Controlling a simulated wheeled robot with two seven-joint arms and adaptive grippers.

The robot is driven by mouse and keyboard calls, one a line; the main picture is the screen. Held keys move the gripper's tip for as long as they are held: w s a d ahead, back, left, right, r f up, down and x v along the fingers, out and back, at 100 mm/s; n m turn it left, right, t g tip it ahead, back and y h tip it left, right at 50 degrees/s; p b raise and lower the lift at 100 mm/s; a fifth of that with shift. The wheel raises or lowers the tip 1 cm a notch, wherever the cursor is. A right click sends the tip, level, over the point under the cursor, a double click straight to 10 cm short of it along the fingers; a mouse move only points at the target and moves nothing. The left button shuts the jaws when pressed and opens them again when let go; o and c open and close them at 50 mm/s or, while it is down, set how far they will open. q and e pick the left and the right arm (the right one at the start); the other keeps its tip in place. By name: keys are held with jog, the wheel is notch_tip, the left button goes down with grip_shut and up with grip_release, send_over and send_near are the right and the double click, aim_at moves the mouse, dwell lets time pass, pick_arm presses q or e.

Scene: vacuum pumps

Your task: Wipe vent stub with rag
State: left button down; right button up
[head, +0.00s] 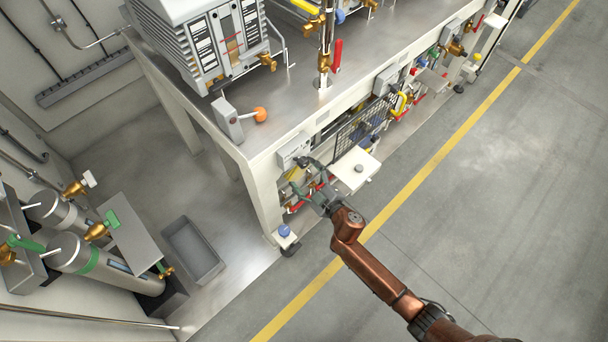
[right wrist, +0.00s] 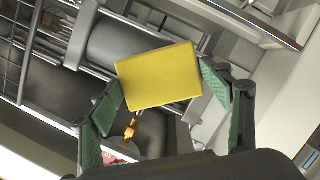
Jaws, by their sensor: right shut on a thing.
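My right gripper (head: 306,180) reaches in under the front edge of the steel bench, near its left corner. It also shows in the right wrist view (right wrist: 165,100), with green pads either side of a flat yellow block-like piece, which I take for the rag (right wrist: 160,77). The gripper is shut on this piece and holds it across the fingertips. Behind it in the wrist view are a grey cylinder (right wrist: 118,42) and a small brass fitting (right wrist: 131,128). I cannot tell which part is the vent stub. My left gripper is not in view.
A white shelf plate (head: 352,175) juts out right beside the gripper. A bench leg (head: 265,195) stands to its left. The bench (head: 290,110) carries a grey pump unit (head: 215,45). Gas cylinders (head: 75,250) and a grey bin (head: 192,250) are at left. The floor at right is clear.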

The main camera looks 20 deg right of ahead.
jog(key=shift+w+a, duration=0.2)
jog(key=shift+w, duration=0.25)
jog(key=shift+w+d, duration=0.2)
jog(key=shift+d, duration=0.5)
jog(key=shift+w+d, duration=0.2)
jog(key=shift+d, duration=0.5)
jog(key=shift+s+a+r+p, duration=0.1)
jog(key=shift+s+a+p, duration=0.15)
jog(key=shift+a, duration=0.55)
jog(key=shift+s+a+r+p, duration=0.1)
jog(key=shift+a+p, duration=0.15)
jog(key=shift+a, duration=0.5)
jog(key=shift+s, duration=0.1)
